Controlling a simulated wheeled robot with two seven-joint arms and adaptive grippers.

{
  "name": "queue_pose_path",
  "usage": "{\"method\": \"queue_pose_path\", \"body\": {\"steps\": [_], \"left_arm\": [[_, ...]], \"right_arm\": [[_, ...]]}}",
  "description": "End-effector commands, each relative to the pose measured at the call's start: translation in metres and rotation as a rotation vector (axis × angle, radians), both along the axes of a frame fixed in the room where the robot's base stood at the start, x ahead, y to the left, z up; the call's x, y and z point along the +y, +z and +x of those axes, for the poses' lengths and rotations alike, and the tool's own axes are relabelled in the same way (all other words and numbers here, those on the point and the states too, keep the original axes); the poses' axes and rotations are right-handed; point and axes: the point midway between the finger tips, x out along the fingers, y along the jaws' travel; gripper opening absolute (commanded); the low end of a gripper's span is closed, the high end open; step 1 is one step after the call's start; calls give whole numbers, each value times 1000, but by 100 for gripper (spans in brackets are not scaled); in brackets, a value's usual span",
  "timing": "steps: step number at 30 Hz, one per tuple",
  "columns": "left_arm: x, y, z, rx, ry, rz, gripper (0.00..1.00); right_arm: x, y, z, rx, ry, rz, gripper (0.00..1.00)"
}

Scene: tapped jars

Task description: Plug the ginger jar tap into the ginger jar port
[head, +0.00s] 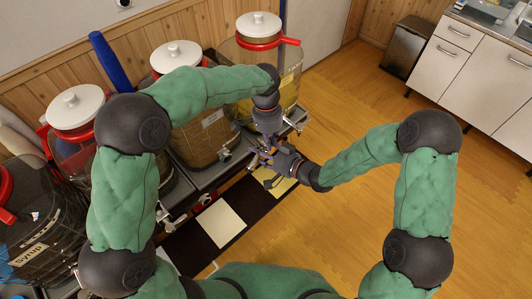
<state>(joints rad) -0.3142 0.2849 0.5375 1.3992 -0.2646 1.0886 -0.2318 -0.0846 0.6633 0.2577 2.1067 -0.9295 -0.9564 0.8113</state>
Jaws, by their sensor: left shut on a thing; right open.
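Large glass jars with white lids and red collars stand in a row on the left. The one at the back right (291,85) is partly behind my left arm; I cannot read a name on it, so which jar is the ginger jar is not clear. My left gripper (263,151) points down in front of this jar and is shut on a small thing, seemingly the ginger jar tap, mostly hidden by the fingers. My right gripper (266,167) is open, close beside the left one, coming from the right. The ginger jar port is not distinguishable.
Another jar (205,140) with a pale label stands to the left, a metal tap (225,152) at its front. A jar marked Syrup (38,245) is at the far left. A dark mat with pale squares (221,222) lies below. The wooden floor (345,235) at right is clear.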

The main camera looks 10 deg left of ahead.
Motion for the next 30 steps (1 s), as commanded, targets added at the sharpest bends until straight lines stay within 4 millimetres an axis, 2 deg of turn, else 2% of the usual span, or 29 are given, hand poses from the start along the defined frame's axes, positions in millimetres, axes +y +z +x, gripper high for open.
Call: {"method": "queue_pose_path", "body": {"steps": [6, 12, 13, 14, 15, 18, 30], "left_arm": [[0, 1, 0, -1, 0, -1, 0], [0, 1, 0, -1, 0, -1, 0], [0, 1, 0, -1, 0, -1, 0], [0, 1, 0, -1, 0, -1, 0], [0, 0, 0, -1, 0, -1, 16], [0, 0, 0, -1, 0, -1, 41], [0, 4, 1, -2, 0, -1, 41]], "right_arm": [[0, 0, 0, 0, 0, 0, 61], [0, 0, 0, 0, 0, 0, 4], [0, 0, 0, 0, 0, 0, 0], [0, 0, 0, 0, 0, 0, 0], [0, 1, 0, -2, 0, 1, 0], [0, 1, 0, -2, 0, 1, 0], [0, 1, 0, -2, 0, 1, 0]]}}
